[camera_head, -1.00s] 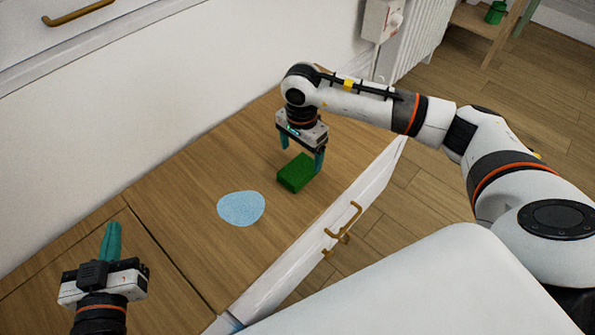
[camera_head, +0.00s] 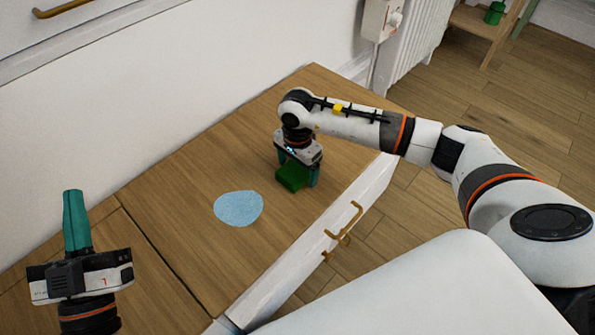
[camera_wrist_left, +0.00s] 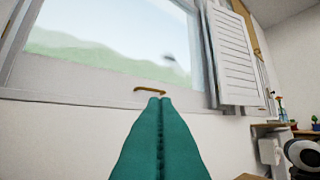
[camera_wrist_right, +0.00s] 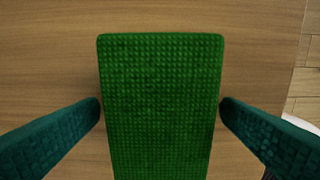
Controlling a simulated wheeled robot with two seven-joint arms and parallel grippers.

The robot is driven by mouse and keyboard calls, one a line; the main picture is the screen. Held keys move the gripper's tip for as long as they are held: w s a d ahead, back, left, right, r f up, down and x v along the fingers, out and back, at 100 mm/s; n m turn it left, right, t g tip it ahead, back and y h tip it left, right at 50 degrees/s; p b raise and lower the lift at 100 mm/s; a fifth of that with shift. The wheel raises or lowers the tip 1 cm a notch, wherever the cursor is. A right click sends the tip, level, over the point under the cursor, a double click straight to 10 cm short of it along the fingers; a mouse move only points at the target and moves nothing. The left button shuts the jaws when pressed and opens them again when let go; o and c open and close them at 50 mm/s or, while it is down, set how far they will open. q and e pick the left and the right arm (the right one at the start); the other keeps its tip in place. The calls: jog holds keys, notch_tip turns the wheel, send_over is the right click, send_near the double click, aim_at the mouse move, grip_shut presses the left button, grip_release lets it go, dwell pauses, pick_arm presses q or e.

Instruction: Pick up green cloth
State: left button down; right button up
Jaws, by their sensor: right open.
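The green cloth (camera_head: 292,177) is a thick, textured rectangular block on the wooden cabinet top. My right gripper (camera_head: 297,174) is lowered over it with its fingers pointing down. In the right wrist view the green cloth (camera_wrist_right: 162,105) fills the middle, between the two teal fingertips of my right gripper (camera_wrist_right: 160,110). The fingers are open, with a small gap on each side of the cloth. My left gripper (camera_head: 74,195) is raised at the left, away from the cloth. In the left wrist view the fingers of my left gripper (camera_wrist_left: 160,100) are pressed together with nothing between them.
A light blue round patch (camera_head: 239,208) lies on the wooden top (camera_head: 190,190) left of the cloth. The white cabinet front with brass handles (camera_head: 343,225) drops away at the front right. A white wall and radiator (camera_head: 408,45) stand behind. The wood around the cloth is clear.

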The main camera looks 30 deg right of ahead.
aim_at(297, 167)
jog(key=c, duration=1.1)
jog(key=shift+o, duration=0.2)
jog(key=shift+r, duration=0.15)
